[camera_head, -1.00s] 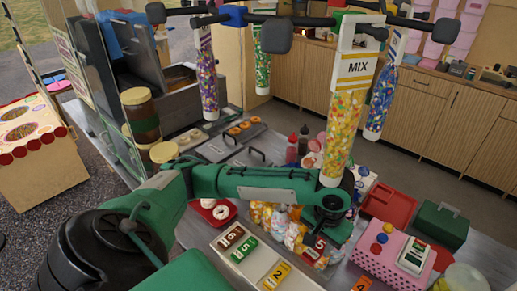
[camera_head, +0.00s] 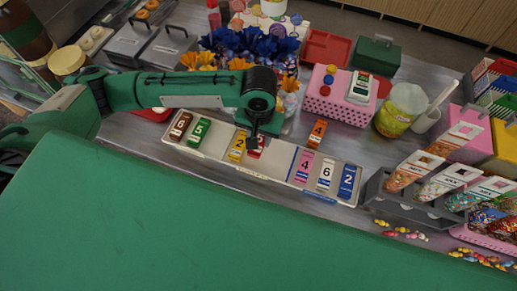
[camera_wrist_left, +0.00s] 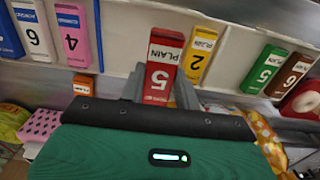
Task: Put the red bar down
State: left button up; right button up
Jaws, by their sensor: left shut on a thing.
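My left gripper (camera_head: 256,138) is over the middle of the pale tray (camera_head: 272,172) in the head view, pointing down. It is shut on the red bar (camera_head: 257,152), which is mostly hidden under it there. In the left wrist view the red bar (camera_wrist_left: 162,68), marked PLAIN and 5, is between the two grey fingers (camera_wrist_left: 160,90). It is right beside the yellow bar (camera_head: 237,147) in the row. I cannot tell whether its underside touches the tray. My right gripper is not in view.
The tray also holds brown (camera_head: 180,127), green (camera_head: 199,133), pink (camera_head: 304,167), white (camera_head: 325,173) and blue (camera_head: 346,182) bars. A bare stretch (camera_head: 278,160) lies between red and pink. An orange bar (camera_head: 317,133) is behind the tray. A grey rack (camera_head: 405,205) stands to the right.

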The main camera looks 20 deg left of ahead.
aim_at(260, 139)
pick_arm(q)
jog(key=shift+d+f+p, duration=0.1)
jog(key=shift+f+p, duration=0.3)
jog(key=shift+f, duration=3)
jog(key=o, duration=1)
jog(key=shift+f, duration=0.1)
notch_tip(260, 139, up, 12)
jog(key=shift+r+b, duration=0.15)
jog(key=shift+b, duration=0.4)
